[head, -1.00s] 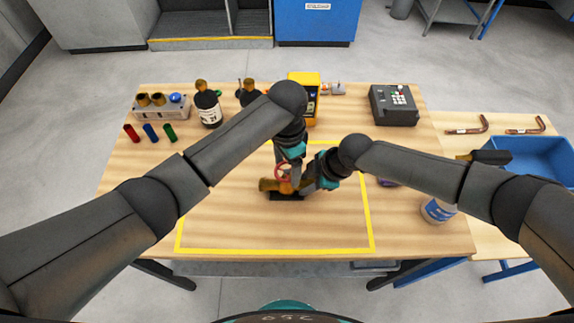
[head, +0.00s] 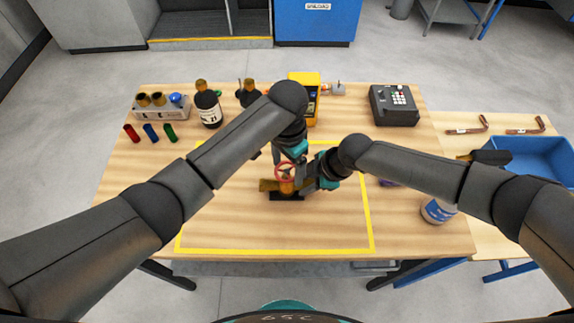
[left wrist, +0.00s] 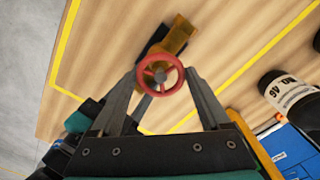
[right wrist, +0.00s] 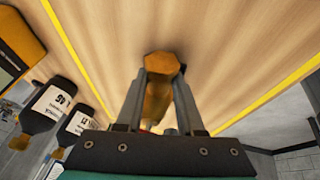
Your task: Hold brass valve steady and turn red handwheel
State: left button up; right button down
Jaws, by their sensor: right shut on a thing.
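The brass valve (head: 268,185) sits on a dark base inside the yellow outline on the table. Its red handwheel (head: 285,172) is on top. My left gripper (left wrist: 159,74) is above the valve, open, with a finger on each side of the handwheel (left wrist: 158,89). I cannot tell if either finger touches the rim. My right gripper (right wrist: 162,78) comes from the right and is shut on the brass valve (right wrist: 160,65), one finger on each side of its body. The hands partly hide the valve in the head view.
Black bottles (head: 208,108), a yellow device (head: 304,84) and a black keypad box (head: 394,105) stand along the back. A white jar (head: 437,210) stands at the right edge, near a blue tray (head: 535,160). The front of the outlined area is clear.

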aim_at(288, 170)
pick_arm(q)
jog(key=shift+o, duration=1.4)
jog(key=m, duration=0.4)
jog(key=shift+m, duration=0.4)
jog(key=m, duration=0.4)
jog(key=shift+a+m, duration=0.1)
jog(key=shift+m, duration=0.2)
jog(key=m, duration=0.4)
notch_tip(288, 170, up, 12)
jog(key=n, duration=0.8)
